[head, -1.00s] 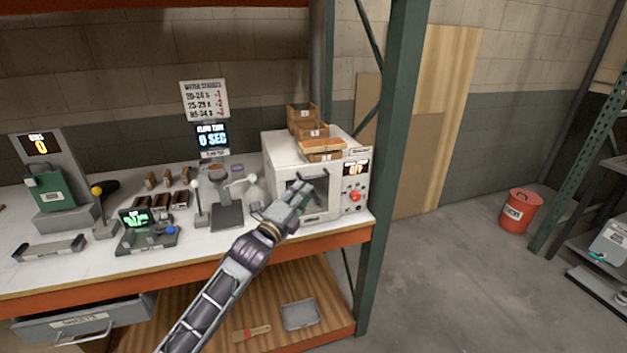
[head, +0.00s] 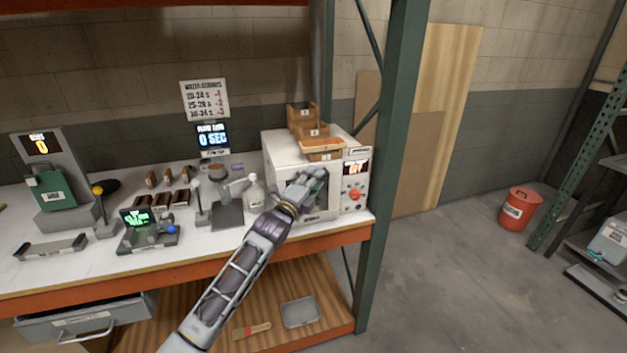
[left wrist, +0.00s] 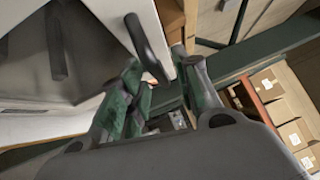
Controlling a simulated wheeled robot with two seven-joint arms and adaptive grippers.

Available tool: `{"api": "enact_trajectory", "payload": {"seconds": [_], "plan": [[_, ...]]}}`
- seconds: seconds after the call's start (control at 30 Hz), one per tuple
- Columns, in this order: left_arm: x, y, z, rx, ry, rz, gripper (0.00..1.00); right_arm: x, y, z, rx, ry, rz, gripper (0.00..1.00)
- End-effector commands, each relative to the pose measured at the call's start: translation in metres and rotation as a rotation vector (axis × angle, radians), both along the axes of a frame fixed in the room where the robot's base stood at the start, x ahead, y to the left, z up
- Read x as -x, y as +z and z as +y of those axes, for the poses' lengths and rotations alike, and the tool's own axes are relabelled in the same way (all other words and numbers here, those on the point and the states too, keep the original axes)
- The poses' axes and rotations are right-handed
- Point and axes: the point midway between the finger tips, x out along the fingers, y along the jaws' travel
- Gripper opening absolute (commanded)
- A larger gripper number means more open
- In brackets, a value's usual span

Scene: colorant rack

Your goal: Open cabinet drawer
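A white box-shaped cabinet (head: 283,160) with a dark front door stands at the right end of the workbench. Its dark bar handle (left wrist: 146,45) shows in the left wrist view, with its lower end between my fingertips. My left gripper (head: 314,182) is at the cabinet's front and hides the handle in the head view. In the left wrist view the green-padded fingers (left wrist: 160,72) are apart, one on each side of the handle's end. I cannot tell whether they touch it. A grey drawer (head: 60,328) with a bar handle is under the bench at lower left. My right gripper is not in view.
Wooden boxes (head: 322,155) stand on top of the cabinet. The floor beyond is clear up to a red bucket (head: 520,208).

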Motion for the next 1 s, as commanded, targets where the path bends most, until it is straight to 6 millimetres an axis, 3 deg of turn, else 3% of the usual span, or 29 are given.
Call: {"api": "enact_trajectory", "payload": {"seconds": [0.33, 0.6, 1.0], "plan": [[-0.0013, 0.0003, -0.0008, 0.000, 0.000, 0.000, 0.32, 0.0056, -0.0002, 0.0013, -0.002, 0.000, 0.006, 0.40], [-0.0012, 0.0003, -0.0007, 0.000, 0.000, 0.000, 0.00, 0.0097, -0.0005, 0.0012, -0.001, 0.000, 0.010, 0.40], [-0.0005, -0.0001, -0.0008, 0.000, 0.000, 0.000, 0.00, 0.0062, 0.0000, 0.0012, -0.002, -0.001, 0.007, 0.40]]}}
